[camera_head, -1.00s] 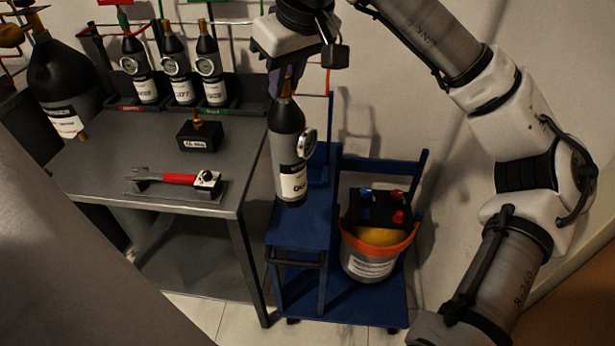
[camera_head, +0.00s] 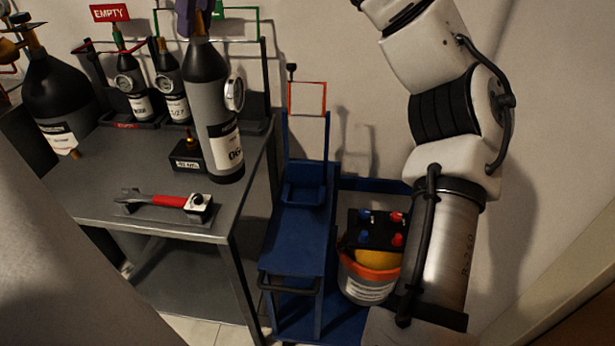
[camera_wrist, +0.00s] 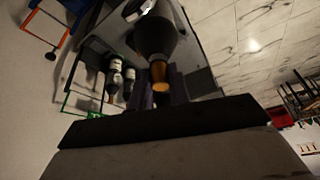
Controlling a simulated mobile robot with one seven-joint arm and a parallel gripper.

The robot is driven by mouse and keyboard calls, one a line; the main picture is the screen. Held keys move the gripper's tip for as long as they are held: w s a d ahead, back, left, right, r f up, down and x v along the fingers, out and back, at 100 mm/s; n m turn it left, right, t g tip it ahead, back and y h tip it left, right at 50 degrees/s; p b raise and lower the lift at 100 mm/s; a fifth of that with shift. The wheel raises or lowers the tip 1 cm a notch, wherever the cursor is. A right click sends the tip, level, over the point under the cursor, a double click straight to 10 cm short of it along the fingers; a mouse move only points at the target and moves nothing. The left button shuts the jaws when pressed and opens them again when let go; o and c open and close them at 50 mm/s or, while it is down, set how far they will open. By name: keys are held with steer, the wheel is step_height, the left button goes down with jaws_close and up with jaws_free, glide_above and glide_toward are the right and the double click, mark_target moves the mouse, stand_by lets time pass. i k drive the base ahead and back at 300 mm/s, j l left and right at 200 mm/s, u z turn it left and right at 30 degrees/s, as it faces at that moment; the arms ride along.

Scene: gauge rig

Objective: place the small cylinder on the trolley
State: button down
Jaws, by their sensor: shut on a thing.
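My gripper (camera_head: 198,8) shows only its purple fingers at the top of the head view. They are shut on the brass neck of a small cylinder (camera_head: 213,100), dark with a grey band, a white label and a round gauge. It hangs upright in front of the grey bench's right part; its height over the bench is hard to tell. The wrist view also shows the cylinder (camera_wrist: 154,36) between the fingers (camera_wrist: 163,92). The blue trolley (camera_head: 295,238) stands right of the bench, its upper deck empty. A bucket and a black box sit at its right side.
The grey bench (camera_head: 95,185) holds a red-handled wrench (camera_head: 165,200) and a small black labelled block (camera_head: 187,153). Several gauged cylinders stand in the rack behind, partly hidden. A big dark bottle (camera_head: 58,95) stands at left. The trolley's tall posts (camera_head: 327,150) rise near its back.

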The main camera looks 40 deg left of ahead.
mark_target(302, 197)
steer(key=i+j, duration=0.15)
steer(key=i, duration=0.7)
